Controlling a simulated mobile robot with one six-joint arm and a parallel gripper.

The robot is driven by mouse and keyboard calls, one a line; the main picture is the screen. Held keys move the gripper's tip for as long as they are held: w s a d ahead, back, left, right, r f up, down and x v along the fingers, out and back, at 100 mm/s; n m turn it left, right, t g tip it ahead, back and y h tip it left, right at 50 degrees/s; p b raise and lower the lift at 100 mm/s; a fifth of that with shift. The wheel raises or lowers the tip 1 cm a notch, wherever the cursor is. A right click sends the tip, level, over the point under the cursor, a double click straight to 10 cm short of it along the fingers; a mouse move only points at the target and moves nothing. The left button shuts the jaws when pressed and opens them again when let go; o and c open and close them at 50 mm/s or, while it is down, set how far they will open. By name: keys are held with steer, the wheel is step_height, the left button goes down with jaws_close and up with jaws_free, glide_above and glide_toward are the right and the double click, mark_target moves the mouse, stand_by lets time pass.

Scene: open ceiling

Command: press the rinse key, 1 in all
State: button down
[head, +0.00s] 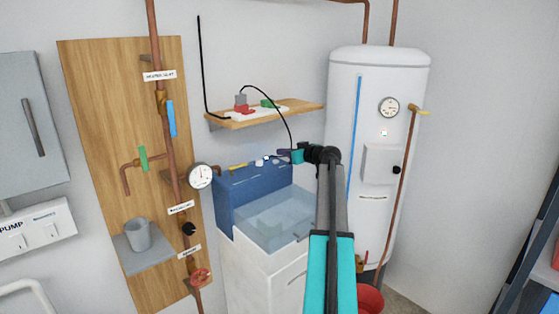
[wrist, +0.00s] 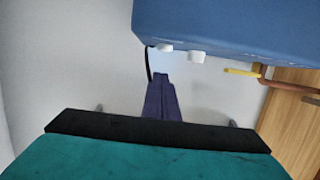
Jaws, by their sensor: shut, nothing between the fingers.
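The white washer (head: 260,265) has a blue back panel (head: 240,190), which also fills the top right of the wrist view (wrist: 240,25). Two small white keys or knobs stick out from the panel in the wrist view, one on the left (wrist: 165,47) and one on the right (wrist: 197,57). No lettering is legible, so I cannot tell which is the rinse key. My gripper (head: 281,155) is at the panel's right end in the head view. Its purple fingers are shut and empty in the wrist view (wrist: 160,78), their tips appearing just below the left key, with a visible gap.
A wooden shelf (head: 270,116) with a black cable hangs above the washer. A white boiler (head: 345,110) stands right, with copper pipe beside it. A gauge (head: 201,176) and a yellow-handled tap (wrist: 242,72) are near the panel. A red bucket (head: 370,299) is on the floor.

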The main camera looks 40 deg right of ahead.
steer(key=b+v, duration=0.1)
steer(key=v, duration=0.7)
steer(key=shift+b, duration=0.4)
steer(key=shift+s+r, duration=0.1)
steer(key=shift+r, duration=0.05)
stand_by(0.3)
